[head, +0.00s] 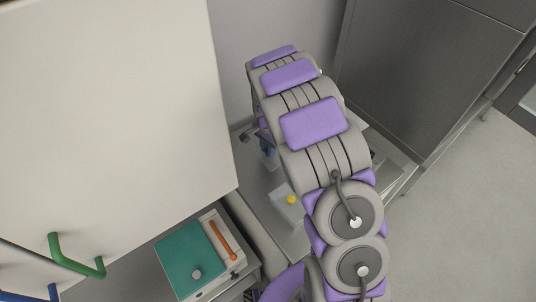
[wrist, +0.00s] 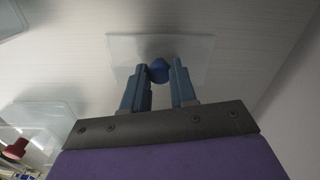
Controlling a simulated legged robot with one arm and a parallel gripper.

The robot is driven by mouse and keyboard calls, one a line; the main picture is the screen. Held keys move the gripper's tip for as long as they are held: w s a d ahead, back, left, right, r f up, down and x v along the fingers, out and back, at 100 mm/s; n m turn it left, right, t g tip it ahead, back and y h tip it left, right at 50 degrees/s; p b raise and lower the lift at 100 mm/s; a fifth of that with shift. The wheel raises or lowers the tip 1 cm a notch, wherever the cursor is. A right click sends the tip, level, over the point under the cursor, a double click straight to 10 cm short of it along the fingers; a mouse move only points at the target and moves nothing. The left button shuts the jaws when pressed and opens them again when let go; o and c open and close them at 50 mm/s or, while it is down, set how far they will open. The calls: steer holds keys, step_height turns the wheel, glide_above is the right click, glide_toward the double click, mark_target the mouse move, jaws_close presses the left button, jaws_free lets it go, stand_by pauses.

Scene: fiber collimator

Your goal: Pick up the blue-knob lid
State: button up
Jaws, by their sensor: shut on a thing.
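The blue-knob lid is a clear, square plate (wrist: 125,50) with a dark blue knob (wrist: 158,71) at its middle, in the wrist view. My gripper (wrist: 161,68) has its two blue-grey fingers closed on either side of the knob. The plate extends past the fingertips. I cannot tell whether the lid touches the surface behind it. In the head view my arm hides most of this area, and a small blue spot (head: 268,150) shows beside the arm over the grey counter.
A red knob (wrist: 15,149) sits by clear panels at lower left in the wrist view. A teal-topped box (head: 190,262) with an orange handle stands nearer; a white panel fills the left.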

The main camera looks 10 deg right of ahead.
jaws_close()
